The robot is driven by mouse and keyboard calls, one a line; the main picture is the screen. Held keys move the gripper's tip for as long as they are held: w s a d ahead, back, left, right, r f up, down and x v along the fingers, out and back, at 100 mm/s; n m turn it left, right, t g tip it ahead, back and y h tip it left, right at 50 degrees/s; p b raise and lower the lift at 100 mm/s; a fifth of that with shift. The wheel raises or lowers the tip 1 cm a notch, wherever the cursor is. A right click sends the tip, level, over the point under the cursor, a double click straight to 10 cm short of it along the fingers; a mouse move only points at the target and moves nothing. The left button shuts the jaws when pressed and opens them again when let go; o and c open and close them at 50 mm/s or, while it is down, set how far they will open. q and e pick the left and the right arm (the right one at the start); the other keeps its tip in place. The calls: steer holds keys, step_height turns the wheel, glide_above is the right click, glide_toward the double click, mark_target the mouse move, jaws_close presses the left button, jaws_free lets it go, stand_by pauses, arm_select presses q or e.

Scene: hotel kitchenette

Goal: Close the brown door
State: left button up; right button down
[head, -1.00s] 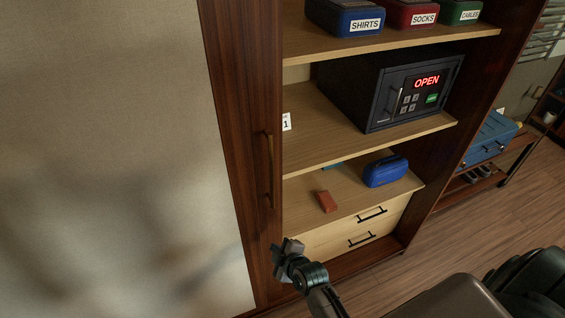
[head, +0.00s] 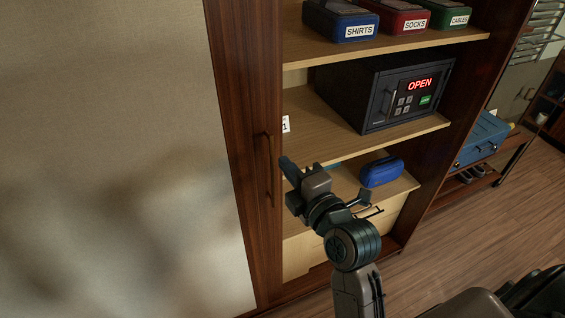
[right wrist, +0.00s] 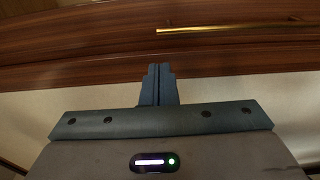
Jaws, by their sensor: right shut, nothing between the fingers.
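The brown door (head: 235,120) is a tall dark wood panel at the left of the open cabinet in the head view. It stands open, with the shelves exposed beside it. Its long brass handle (head: 267,165) is upright near the panel's right edge; it also shows across the top of the right wrist view (right wrist: 225,30). My right gripper (head: 287,167) is shut and empty, just right of the handle in the head view. In the right wrist view its closed fingers (right wrist: 158,85) point at the wood; I cannot tell whether they touch it. My left gripper is out of view.
The cabinet holds a black safe (head: 385,92) reading OPEN, labelled boxes (head: 340,22) above and a blue case (head: 381,171) below. My right arm covers part of the lower shelf and drawers. A blue box (head: 482,140) stands on a bench at right. Wood floor (head: 490,235) is clear.

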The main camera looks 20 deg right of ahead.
steer(key=w+b, duration=0.2)
steer(key=p, duration=0.4)
glide_toward(256, 129)
steer(key=w, duration=0.3)
steer(key=shift+w+a, duration=0.35)
steer(key=shift+w, duration=0.2)
steer(key=shift+d, duration=0.1)
